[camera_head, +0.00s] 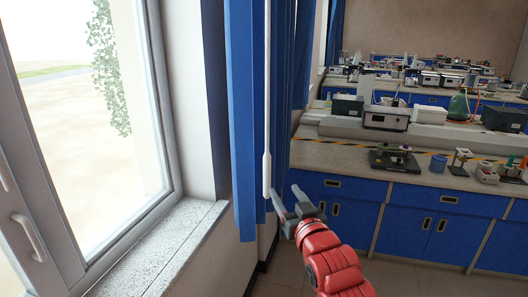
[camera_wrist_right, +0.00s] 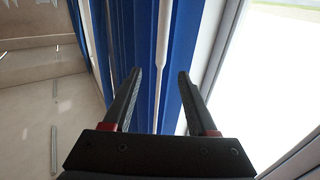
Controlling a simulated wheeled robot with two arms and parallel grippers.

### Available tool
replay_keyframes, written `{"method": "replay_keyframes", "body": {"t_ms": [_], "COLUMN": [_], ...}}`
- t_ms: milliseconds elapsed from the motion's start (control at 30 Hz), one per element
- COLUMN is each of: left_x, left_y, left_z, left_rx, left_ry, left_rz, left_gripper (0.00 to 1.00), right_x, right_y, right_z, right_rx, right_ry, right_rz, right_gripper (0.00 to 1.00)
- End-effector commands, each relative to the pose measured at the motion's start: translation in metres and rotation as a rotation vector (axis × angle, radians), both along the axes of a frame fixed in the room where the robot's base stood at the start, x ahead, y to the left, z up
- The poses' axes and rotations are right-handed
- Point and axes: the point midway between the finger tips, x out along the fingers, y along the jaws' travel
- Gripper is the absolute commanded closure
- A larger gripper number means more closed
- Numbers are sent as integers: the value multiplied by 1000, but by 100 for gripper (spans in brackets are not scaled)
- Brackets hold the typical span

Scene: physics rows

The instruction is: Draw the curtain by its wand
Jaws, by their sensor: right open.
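The blue curtain (camera_head: 243,120) hangs gathered in folds at the right edge of the window. The white wand (camera_head: 267,150) hangs straight down in front of it, with a thicker handle at its lower end. My right gripper (camera_head: 283,203) is open and empty near the wand's lower end. In the right wrist view the wand (camera_wrist_right: 163,45) shows beyond and between the open fingers (camera_wrist_right: 158,75), with the curtain (camera_wrist_right: 183,60) behind it. I cannot tell whether a finger touches the wand. My left gripper is out of view.
A window (camera_head: 85,120) with a handle and a speckled stone sill (camera_head: 165,245) is on the left. Blue lab benches (camera_head: 415,215) with instruments stand on the right. Open floor (camera_head: 400,278) lies between the wall and the benches.

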Motion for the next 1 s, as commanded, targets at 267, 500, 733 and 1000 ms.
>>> {"method": "replay_keyframes", "body": {"t_ms": [267, 500, 733, 1000], "left_x": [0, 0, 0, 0], "left_y": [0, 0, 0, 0], "left_z": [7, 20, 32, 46], "left_rx": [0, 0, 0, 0], "left_ry": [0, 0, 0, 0], "left_rz": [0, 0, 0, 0], "left_gripper": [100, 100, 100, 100], "right_x": [7, 46, 85, 126], "right_y": [7, 18, 28, 41], "right_z": [2, 3, 4, 4], "right_rx": [-23, -21, -22, -20], "right_ry": [42, 42, 40, 37], "right_rz": [5, 5, 4, 5], "right_gripper": [42, 42, 42, 42]}}
